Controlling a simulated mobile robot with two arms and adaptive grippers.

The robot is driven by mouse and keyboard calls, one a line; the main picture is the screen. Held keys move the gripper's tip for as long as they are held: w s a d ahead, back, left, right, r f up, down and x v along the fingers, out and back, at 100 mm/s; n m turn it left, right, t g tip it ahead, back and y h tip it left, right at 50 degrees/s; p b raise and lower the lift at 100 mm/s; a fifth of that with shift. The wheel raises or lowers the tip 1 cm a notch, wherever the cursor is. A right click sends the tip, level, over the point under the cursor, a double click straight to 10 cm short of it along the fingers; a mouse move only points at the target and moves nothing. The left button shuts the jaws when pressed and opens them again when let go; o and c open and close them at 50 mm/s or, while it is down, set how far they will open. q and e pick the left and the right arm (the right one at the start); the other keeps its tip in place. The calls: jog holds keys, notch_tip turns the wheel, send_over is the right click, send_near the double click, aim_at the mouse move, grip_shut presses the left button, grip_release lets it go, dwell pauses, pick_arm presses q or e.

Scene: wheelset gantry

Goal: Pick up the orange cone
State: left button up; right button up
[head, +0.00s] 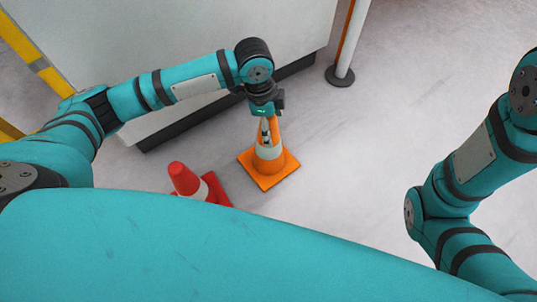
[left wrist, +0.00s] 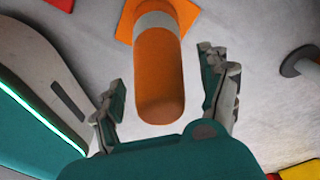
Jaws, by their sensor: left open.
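The orange cone (head: 268,165) stands upright on the floor in the head view, with a white band and a square orange base. My left gripper (head: 265,132) is over the cone's top, pointing down. In the left wrist view the cone (left wrist: 158,75) shows its rounded orange top between the two spread fingers of the left gripper (left wrist: 165,92). The gripper is open, with gaps visible between the fingers and the cone. My right arm shows at the right of the head view, but its gripper is out of view.
A red cone (head: 186,180) with a white band stands left of the orange cone, partly hidden by my body. A white cabinet (head: 160,45) with a dark base is behind. A white post (head: 347,50) stands at the back. The floor to the right is clear.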

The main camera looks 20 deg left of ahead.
pick_arm(q)
jog(key=shift+f, duration=0.5)
grip_shut()
